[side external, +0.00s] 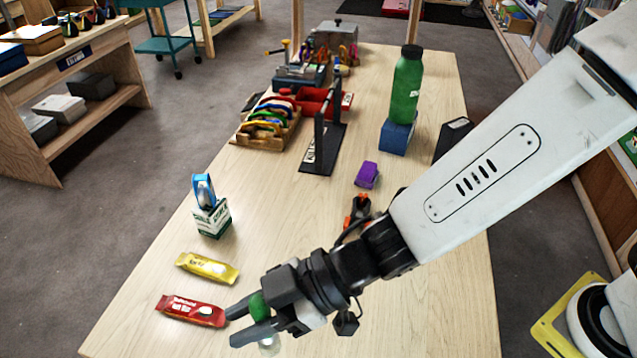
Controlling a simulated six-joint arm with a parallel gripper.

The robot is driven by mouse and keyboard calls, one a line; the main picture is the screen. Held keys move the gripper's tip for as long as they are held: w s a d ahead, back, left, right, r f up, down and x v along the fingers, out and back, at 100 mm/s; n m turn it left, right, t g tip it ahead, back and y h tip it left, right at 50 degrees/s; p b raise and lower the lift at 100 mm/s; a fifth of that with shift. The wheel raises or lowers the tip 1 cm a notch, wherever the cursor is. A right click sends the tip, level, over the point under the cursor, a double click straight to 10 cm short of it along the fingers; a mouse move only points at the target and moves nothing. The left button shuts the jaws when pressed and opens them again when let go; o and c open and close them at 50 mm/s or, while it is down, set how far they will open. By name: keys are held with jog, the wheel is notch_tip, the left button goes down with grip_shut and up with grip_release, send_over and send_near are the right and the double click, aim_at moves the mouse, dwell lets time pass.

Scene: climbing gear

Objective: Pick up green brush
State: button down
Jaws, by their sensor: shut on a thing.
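The green brush (260,306) is between the fingers of my gripper (242,324) at the near end of the wooden table. Only a rounded green part shows above the fingers; the rest is mostly hidden by them. A pale, whitish bit (269,345) shows just below the fingers and may be part of the brush. My gripper is shut on the brush. I cannot tell whether the brush touches the table.
A red bar wrapper (190,311) lies just left of my fingertips, with a yellow one (207,268) behind it. A blue item (203,190) stands on a small box (212,218). A purple block (367,175), black stand (322,150) and green bottle (407,88) stand farther back.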

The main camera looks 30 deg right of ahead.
jog(key=s+d+r, duration=0.3)
jog(key=s+d, duration=0.2)
jog(key=d, duration=0.1)
jog(key=shift+s+d+r, duration=0.3)
jog(key=shift+s+r, duration=0.05)
jog(key=shift+s, duration=0.05)
jog(key=shift+w, duration=0.1)
dwell(0.5)
